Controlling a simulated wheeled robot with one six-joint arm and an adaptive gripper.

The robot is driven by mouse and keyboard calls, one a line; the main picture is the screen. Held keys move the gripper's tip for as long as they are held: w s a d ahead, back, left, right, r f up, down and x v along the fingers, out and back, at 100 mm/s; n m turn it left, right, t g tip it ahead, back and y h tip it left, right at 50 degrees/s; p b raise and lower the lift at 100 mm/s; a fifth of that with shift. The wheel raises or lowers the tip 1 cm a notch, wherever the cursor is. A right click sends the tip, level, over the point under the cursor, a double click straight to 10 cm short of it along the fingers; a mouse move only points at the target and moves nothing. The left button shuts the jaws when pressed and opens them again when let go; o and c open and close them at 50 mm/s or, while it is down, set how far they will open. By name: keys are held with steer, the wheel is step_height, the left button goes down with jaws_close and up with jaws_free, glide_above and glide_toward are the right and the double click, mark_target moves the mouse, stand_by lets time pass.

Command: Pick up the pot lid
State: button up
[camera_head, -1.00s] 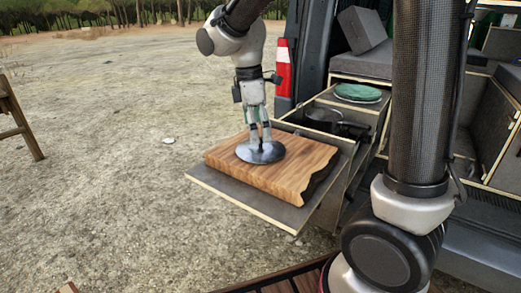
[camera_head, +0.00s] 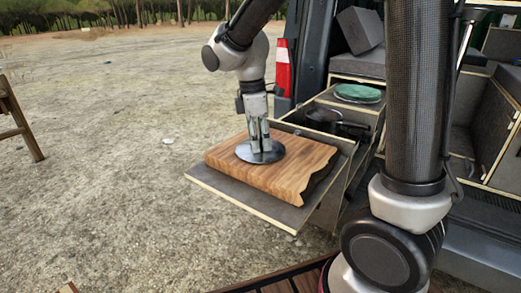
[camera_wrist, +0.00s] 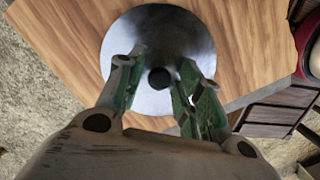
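The pot lid (camera_head: 246,154) is a round, shiny metal disc lying flat on the wooden cutting board (camera_head: 290,176). In the wrist view the lid (camera_wrist: 190,32) has a dark round knob (camera_wrist: 160,78) near its middle. My gripper (camera_head: 260,148) points down over the lid, its fingertips close to the knob. In the wrist view the fingers of my gripper (camera_wrist: 162,68) are spread, one on each side of the knob, with gaps between them and it. The gripper is open and holds nothing.
The board rests on a pull-out shelf (camera_head: 231,197) at the van's tailgate. Behind it, a drawer holds a dark pan (camera_head: 322,116), with a green round item (camera_head: 358,92) beyond. A red tail light (camera_head: 283,68) stands behind my gripper. Open gravel lies to the left.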

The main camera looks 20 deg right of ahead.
steer(key=shift+s+d+f, duration=0.1)
steer(key=shift+s+f, duration=0.15)
steer(key=shift+f, duration=0.1)
jaws_close()
